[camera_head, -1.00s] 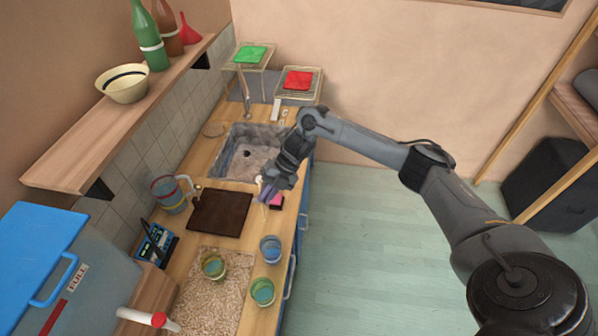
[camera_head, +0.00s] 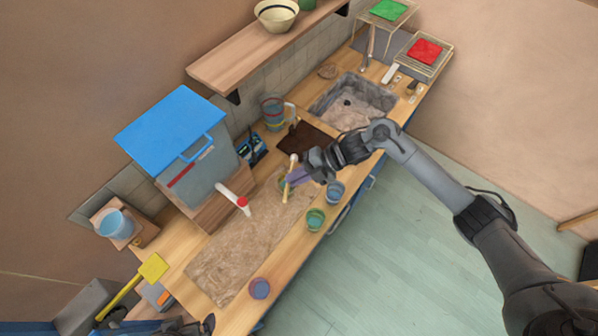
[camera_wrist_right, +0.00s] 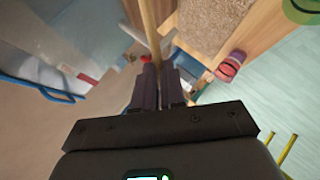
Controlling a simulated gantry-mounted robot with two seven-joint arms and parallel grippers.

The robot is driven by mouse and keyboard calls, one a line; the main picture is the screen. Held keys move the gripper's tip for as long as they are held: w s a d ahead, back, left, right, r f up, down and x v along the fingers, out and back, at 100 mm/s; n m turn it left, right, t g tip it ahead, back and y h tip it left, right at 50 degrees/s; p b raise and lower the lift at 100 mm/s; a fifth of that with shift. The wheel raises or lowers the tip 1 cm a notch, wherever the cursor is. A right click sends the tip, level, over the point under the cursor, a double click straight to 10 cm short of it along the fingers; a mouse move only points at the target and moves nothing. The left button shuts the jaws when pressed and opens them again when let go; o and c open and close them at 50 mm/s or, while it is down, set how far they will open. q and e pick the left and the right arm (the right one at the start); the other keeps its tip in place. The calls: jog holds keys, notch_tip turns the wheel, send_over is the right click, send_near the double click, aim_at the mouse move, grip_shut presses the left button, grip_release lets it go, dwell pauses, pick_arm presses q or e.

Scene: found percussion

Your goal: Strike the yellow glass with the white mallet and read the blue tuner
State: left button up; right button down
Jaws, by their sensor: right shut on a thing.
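My right gripper (camera_head: 296,178) is shut on the mallet's wooden handle (camera_head: 287,191). The mallet's white head (camera_head: 294,157) shows above the fingers. In the right wrist view the handle (camera_wrist_right: 150,28) runs up between the fingertips (camera_wrist_right: 158,75). The yellow glass (camera_head: 282,183) stands on the mat, mostly hidden behind the mallet and gripper; I cannot tell whether they touch. The blue tuner (camera_head: 250,149) stands against the tiled wall, left of the gripper, its reading too small to make out. My left gripper is not in view.
A blue glass (camera_head: 335,191) and a green glass (camera_head: 315,219) stand near the counter's front edge. The mat (camera_head: 235,256) is largely bare at the near end.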

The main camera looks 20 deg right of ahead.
notch_tip(320, 180, down, 5)
jog(key=b, duration=0.4)
jog(key=shift+b, duration=0.35)
dwell(0.3)
notch_tip(320, 180, down, 7)
jog(key=w+m+g+b, duration=0.1)
jog(key=b, duration=0.7)
notch_tip(320, 180, up, 7)
jog(key=p, duration=0.4)
jog(key=shift+d+f+y, duration=0.15)
jog(key=shift+d+y, duration=0.05)
jog(key=shift+y, duration=0.2)
